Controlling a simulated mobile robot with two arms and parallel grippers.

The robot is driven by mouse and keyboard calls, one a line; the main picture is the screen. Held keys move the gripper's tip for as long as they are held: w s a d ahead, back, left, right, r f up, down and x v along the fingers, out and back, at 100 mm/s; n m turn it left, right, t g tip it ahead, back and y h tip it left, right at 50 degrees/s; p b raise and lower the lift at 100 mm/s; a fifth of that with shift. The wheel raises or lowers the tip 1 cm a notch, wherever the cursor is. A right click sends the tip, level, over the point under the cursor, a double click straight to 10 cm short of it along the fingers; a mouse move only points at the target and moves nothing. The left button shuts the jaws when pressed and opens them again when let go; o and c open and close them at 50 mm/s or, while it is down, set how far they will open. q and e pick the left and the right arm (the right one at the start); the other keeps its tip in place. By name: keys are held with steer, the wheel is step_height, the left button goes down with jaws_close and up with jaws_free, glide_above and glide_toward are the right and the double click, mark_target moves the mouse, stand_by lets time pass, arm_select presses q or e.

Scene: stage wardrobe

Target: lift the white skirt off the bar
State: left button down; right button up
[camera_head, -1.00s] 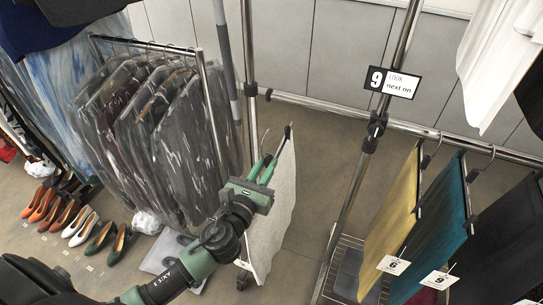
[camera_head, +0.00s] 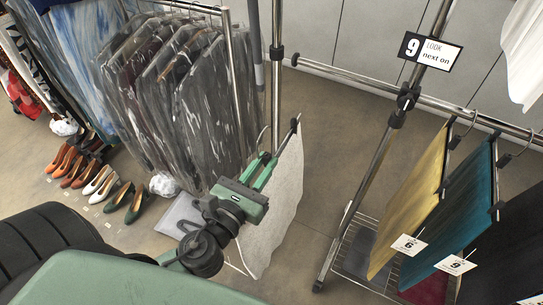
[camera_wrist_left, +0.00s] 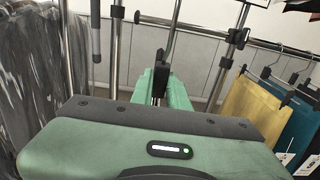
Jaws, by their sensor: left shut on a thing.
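The white skirt (camera_head: 273,218) hangs from a hanger with a dark clip (camera_head: 294,125) in the head view. My left gripper (camera_head: 261,172) is shut on the hanger at the skirt's top edge. The hanger's hook shows just above the fingers. The skirt hangs apart from the bar (camera_head: 345,80), to the left of and below it. In the left wrist view the closed fingers (camera_wrist_left: 160,88) show with the dark clip above them; the skirt is hidden there. My right gripper is out of view.
Yellow (camera_head: 410,205) and teal (camera_head: 448,213) skirts with number tags hang on the bar at right. A sign reading 9 (camera_head: 430,51) is on the rack's post. Bagged garments (camera_head: 170,95) hang on a rack at left. Shoes (camera_head: 98,180) stand in a row on the floor.

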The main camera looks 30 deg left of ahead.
arm_select(q)
steer(key=s+b, duration=0.2)
steer(key=s, duration=0.1)
steer(key=s+b, duration=0.2)
steer(key=s, duration=0.2)
steer(key=shift+a+f, duration=0.15)
steer(key=s+p, duration=0.1)
steer(key=s, duration=0.5)
steer(key=shift+s+a+p, duration=0.1)
steer(key=shift+s+p, duration=0.2)
steer(key=shift+s, duration=0.05)
steer(key=shift+s+r, duration=0.25)
steer(key=shift+s, duration=0.65)
